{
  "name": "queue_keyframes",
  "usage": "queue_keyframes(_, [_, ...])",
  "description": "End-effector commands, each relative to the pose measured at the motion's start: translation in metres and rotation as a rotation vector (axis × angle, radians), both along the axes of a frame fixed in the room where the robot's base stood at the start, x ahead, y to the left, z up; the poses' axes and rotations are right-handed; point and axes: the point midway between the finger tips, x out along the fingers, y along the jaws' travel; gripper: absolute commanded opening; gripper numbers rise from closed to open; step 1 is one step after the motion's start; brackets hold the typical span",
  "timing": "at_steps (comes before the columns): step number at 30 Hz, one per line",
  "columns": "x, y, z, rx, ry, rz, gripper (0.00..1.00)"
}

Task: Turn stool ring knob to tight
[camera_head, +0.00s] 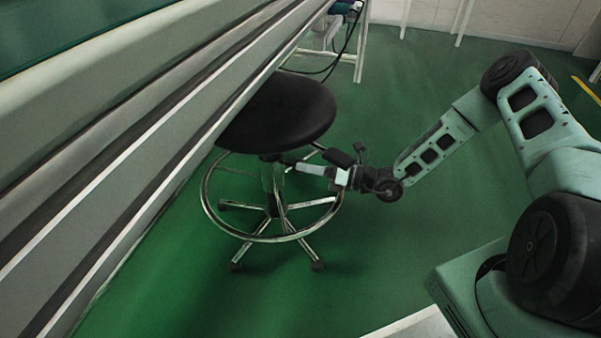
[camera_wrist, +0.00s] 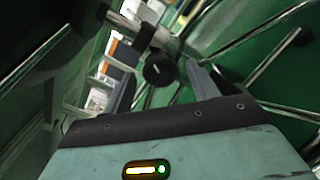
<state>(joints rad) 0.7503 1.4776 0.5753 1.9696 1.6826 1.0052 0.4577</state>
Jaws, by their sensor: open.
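The stool has a round black seat (camera_head: 285,112), a chrome foot ring (camera_head: 222,228) and several legs on dark feet. My gripper (camera_head: 296,166) reaches in from the right under the seat, close to the stool's column (camera_head: 270,180). In the wrist view a round black knob (camera_wrist: 158,72) faces me in the gap between the two fingers of my open gripper (camera_wrist: 161,76). The fingers appear apart from the knob, with nothing held. The knob's pointer or tight mark is too small to read. In the head view I cannot make out the knob clearly.
A long grey bench or machine edge (camera_head: 120,170) runs diagonally at the left and hides part of the seat. A white-legged stand (camera_head: 361,50) with a hanging black cable (camera_head: 345,50) is behind the stool. Green floor (camera_head: 400,260) is clear in front and right.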

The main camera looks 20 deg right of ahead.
Motion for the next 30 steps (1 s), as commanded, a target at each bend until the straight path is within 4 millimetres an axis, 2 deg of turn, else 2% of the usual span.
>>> queue_keyframes(6, [0.014, 0.018, -0.001, -0.001, -0.002, 0.001, 0.59])
queue_keyframes(17, [0.016, 0.021, 0.001, -0.001, -0.001, 0.000, 0.59])
queue_keyframes(21, [0.016, 0.021, 0.000, -0.001, -0.001, 0.000, 0.20])
queue_keyframes(22, [0.016, 0.021, 0.000, -0.001, -0.001, 0.000, 0.14])
queue_keyframes(30, [0.016, 0.021, 0.002, -0.012, -0.015, -0.001, 0.14])
